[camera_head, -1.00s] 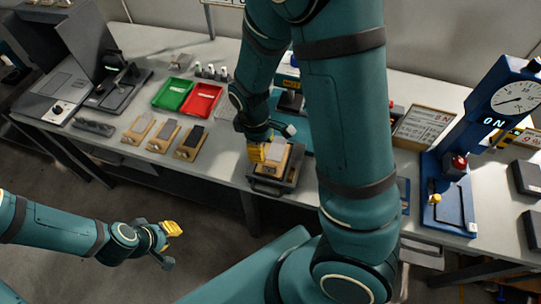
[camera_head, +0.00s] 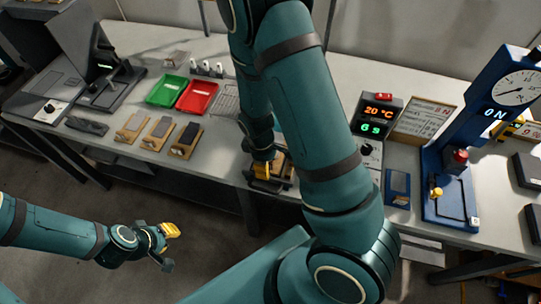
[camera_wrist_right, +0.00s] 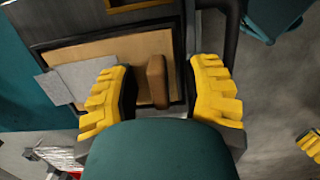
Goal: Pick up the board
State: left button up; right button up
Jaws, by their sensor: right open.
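A tan wooden board (camera_wrist_right: 100,55) lies in a dark tray-like fixture (camera_wrist_right: 60,30) in the right wrist view. It has an upright brown grip block (camera_wrist_right: 157,80) and a light grey sheet (camera_wrist_right: 75,80) at its left. My right gripper (camera_wrist_right: 162,72) is open, its yellow fingers on either side of the block with gaps visible. In the head view, my right gripper (camera_head: 261,170) is at the bench's front edge, and my arm hides most of this board. My left gripper (camera_head: 168,245) hangs in front of the bench, away from the boards; its jaw opening is unclear.
Three similar boards (camera_head: 158,133) lie to the left on the bench. Green (camera_head: 167,90) and red (camera_head: 198,96) trays sit behind them. A lit display unit (camera_head: 378,120) and a blue dial press (camera_head: 455,175) stand to the right.

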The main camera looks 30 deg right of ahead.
jog(key=shift+o, duration=0.2)
grip_shut()
